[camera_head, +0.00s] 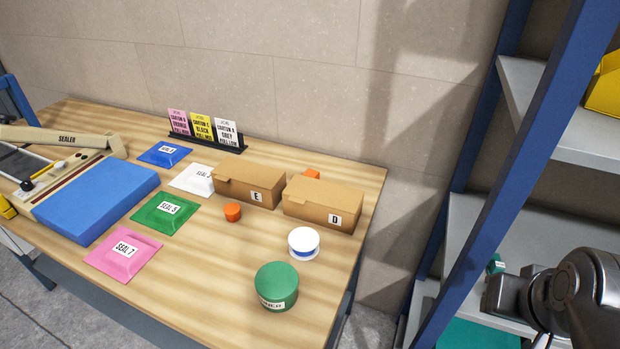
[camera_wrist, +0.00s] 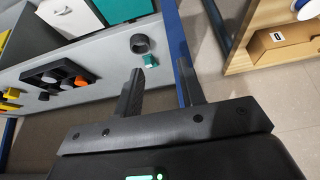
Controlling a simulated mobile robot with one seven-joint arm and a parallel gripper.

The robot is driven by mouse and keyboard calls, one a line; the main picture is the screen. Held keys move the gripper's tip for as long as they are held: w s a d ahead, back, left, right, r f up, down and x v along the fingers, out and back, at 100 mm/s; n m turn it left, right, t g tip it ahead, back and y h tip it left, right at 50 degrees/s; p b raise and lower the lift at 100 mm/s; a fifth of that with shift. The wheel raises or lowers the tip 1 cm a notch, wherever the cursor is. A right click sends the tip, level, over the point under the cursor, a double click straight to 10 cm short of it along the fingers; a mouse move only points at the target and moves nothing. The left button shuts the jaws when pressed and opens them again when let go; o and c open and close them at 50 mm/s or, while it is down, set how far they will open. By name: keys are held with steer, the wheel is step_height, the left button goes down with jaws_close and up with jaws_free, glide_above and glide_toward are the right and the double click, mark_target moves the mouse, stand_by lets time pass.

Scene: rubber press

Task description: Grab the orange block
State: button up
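An orange block (camera_head: 312,173) shows in the head view behind the two cardboard boxes on the wooden table; its lower part is hidden by them. A small orange round piece (camera_head: 232,212) stands in front of box E. My gripper (camera_wrist: 161,76) is open and empty in the wrist view. In the head view my arm is at the lower right, beside the shelf rack; the fingers cannot be made out there.
Box E (camera_head: 247,184) and box D (camera_head: 322,204) stand near the wall. A white-and-blue roll (camera_head: 304,243) and a green tin (camera_head: 276,286) are in front. A blue rack post (camera_head: 523,150) stands between my arm and table. A black tray (camera_wrist: 46,76) lies on the shelf.

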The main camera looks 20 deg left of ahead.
stand_by(0.3)
steer(key=o, duration=0.8)
steer(key=w+a+r+g+y, duration=0.1)
steer(key=w+a+r+g, duration=0.1)
steer(key=w+a+r, duration=0.4)
steer(key=m+t+h, duration=0.1)
steer(key=m+h, duration=0.1)
glide_above(308, 173)
steer(key=s, duration=0.4)
step_height(308, 173, down, 15)
steer(key=x, duration=0.6)
steer(key=a+x, duration=0.1)
steer(key=x, duration=0.3)
steer(key=shift+d, duration=0.15)
